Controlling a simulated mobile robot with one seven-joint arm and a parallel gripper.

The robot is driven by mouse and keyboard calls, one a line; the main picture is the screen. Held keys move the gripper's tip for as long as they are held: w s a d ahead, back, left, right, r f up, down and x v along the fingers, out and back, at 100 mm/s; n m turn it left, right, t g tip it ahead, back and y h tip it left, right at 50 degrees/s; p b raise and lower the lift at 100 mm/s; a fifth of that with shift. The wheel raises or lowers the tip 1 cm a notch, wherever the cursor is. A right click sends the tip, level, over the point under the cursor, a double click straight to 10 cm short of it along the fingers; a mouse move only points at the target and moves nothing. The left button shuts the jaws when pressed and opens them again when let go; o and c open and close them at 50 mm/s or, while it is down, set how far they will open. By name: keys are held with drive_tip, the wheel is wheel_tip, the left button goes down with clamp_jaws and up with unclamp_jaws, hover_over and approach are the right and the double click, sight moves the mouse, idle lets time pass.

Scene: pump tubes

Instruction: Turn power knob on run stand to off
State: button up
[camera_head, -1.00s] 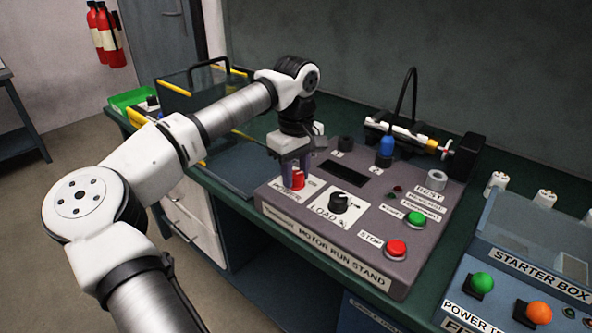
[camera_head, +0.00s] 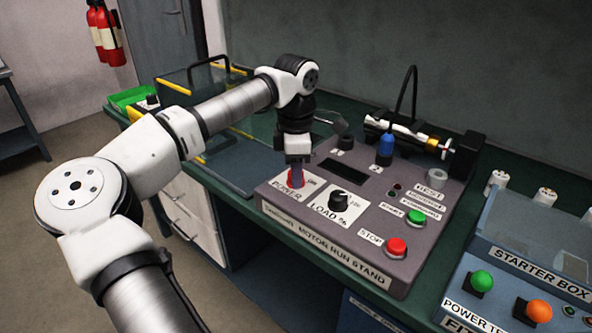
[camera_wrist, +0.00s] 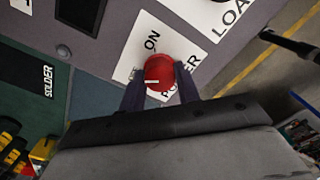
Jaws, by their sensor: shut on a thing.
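The motor run stand (camera_head: 330,240) is a grey-purple sloped panel on the green bench. Its red power knob (camera_head: 295,178) sits on a white POWER label at the panel's left. In the wrist view the red knob (camera_wrist: 160,77) lies between the two dark fingers, with a pale mark on its near side and "ON" printed beyond it. My gripper (camera_head: 296,172) points down over the knob and is shut on it; it also shows in the wrist view (camera_wrist: 161,84). The fingers partly hide the knob in the head view.
The black load knob (camera_head: 338,201) is just right of the power knob. A red stop button (camera_head: 397,247) and green start button (camera_head: 416,216) sit further right. A starter box (camera_head: 530,275) stands at the right. A clear bin (camera_head: 215,110) is behind left.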

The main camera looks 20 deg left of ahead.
drive_tip(key=shift+n, duration=1.2)
drive_tip(key=o, duration=1)
wheel_tip(320, 180, up, 14)
drive_tip(key=shift+f, duration=0.1)
